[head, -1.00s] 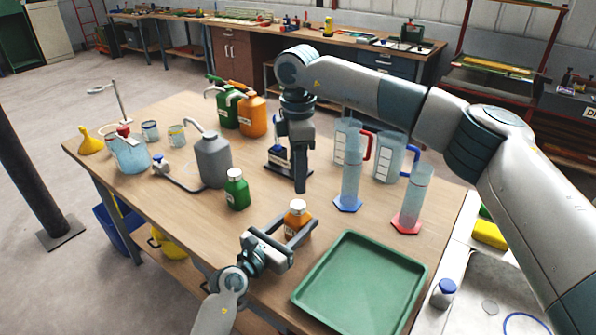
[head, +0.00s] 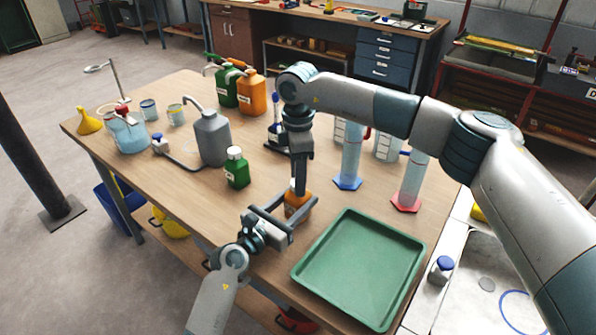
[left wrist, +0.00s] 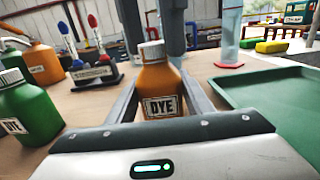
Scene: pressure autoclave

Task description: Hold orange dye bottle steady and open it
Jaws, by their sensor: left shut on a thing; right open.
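The orange dye bottle (head: 297,207) stands upright on the table, with a white cap and a "DYE" label. In the left wrist view the bottle (left wrist: 161,85) is between the two fingers of my left gripper, its cap (left wrist: 151,52) uncovered on top. My left gripper (head: 284,213) is shut on the bottle's body. My right gripper (head: 301,186) points straight down, open, with its fingertips at the bottle's cap, which it mostly hides in the head view. Whether its fingers touch the cap, I cannot tell.
A green dye bottle (head: 236,168) stands left of the orange one, and a grey wash bottle (head: 211,138) behind it. A green tray (head: 361,268) lies to the right. Measuring cylinders with a blue base (head: 347,183) and red base (head: 406,203) stand behind the tray.

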